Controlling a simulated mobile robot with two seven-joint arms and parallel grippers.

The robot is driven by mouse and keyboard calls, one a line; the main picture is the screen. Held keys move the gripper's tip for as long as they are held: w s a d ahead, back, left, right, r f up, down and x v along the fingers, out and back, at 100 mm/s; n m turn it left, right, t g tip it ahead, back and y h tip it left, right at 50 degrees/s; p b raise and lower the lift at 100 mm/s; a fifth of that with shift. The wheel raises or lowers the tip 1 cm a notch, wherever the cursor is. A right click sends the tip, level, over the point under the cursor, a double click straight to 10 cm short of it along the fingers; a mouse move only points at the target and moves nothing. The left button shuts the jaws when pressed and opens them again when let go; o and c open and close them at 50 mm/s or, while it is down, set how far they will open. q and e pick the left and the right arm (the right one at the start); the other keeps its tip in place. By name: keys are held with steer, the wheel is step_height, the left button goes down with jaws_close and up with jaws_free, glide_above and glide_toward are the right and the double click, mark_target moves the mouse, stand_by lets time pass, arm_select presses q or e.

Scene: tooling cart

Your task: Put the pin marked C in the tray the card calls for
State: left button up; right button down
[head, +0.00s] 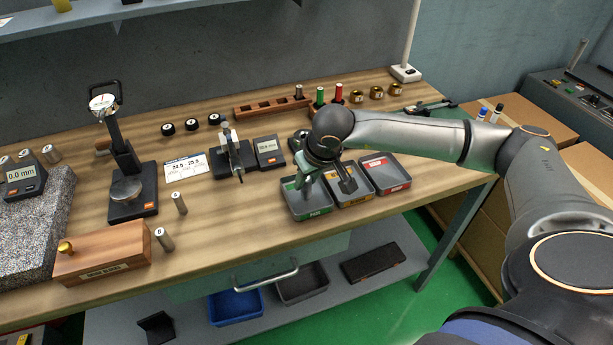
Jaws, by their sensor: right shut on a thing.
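My right gripper (325,187) reaches in from the right and points down over the left and middle trays. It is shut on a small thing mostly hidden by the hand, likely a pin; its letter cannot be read. The left tray (309,216) has a green label, the middle tray (355,200) a yellow one, the right tray (397,188) a red one. The white card (186,168) lies left of the caliper, with numbers like 24.5 and 25.5. Two grey pins stand on the bench, one (180,203) behind the other (164,240). My left gripper is out of view.
A caliper stand (232,158) with a display box (270,151) stands behind the trays. A dial gauge stand (130,185), a wooden block (103,254) and a granite plate (35,220) fill the left. A wooden rack (270,107) lies at the back. The bench's front middle is clear.

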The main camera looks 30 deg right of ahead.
steer(key=shift+f, duration=0.1)
steer(key=c, duration=1.1)
jaws_free()
steer(key=shift+f, duration=0.1)
steer(key=o, duration=0.5)
steer(key=shift+c, duration=0.2)
steer(key=shift+r, duration=0.25)
steer(key=b+v, duration=0.1)
steer(key=v, duration=1.1)
steer(key=shift+s+f, duration=0.1)
